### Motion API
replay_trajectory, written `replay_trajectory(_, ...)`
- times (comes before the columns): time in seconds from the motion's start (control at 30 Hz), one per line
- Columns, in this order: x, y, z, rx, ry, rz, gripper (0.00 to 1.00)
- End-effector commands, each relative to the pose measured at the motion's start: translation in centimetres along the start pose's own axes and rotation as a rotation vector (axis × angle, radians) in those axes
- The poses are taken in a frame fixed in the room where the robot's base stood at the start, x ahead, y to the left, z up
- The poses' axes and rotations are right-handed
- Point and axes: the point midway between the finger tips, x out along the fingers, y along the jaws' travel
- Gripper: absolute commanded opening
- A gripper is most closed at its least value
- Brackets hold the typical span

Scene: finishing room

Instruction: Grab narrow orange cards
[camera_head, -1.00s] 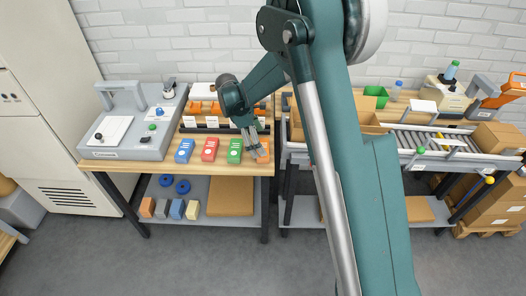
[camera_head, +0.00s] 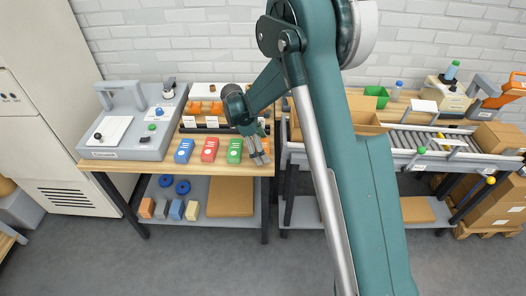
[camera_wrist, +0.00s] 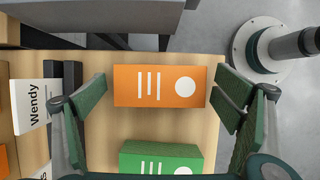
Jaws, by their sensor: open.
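The narrow orange card pack (camera_wrist: 165,86), a box with white stripes and a white dot, lies on the wooden table in the wrist view. My gripper (camera_wrist: 162,92) is open, with one green-padded finger on each side of the pack. A gap shows at the left finger, and the right finger is close to the pack's right end. In the head view my gripper (camera_head: 260,158) hangs over the pack at the table's right end and hides most of it; only an orange sliver (camera_head: 267,145) shows.
A green pack (camera_head: 234,151) lies beside the orange one, then red (camera_head: 209,150) and blue (camera_head: 184,151) packs to the left. An organizer with name cards, such as "Wendy" (camera_wrist: 31,105), stands behind them. The conveyor (camera_head: 425,143) is to the right.

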Motion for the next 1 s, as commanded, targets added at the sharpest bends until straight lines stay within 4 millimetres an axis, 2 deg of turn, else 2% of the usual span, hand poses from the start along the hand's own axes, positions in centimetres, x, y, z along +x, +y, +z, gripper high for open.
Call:
replay_trajectory(0.03, 0.0, 0.0, 0.0, 0.000, 0.000, 0.000, 0.90)
replay_trajectory(0.3, 0.0, 0.0, 0.0, 0.000, 0.000, 0.000, 0.58)
replay_trajectory(0.73, -0.4, 0.0, 0.2, 0.000, 0.000, 0.000, 0.58)
replay_trajectory(1.0, -2.7, 0.0, 1.1, 0.000, 0.000, 0.000, 0.58)
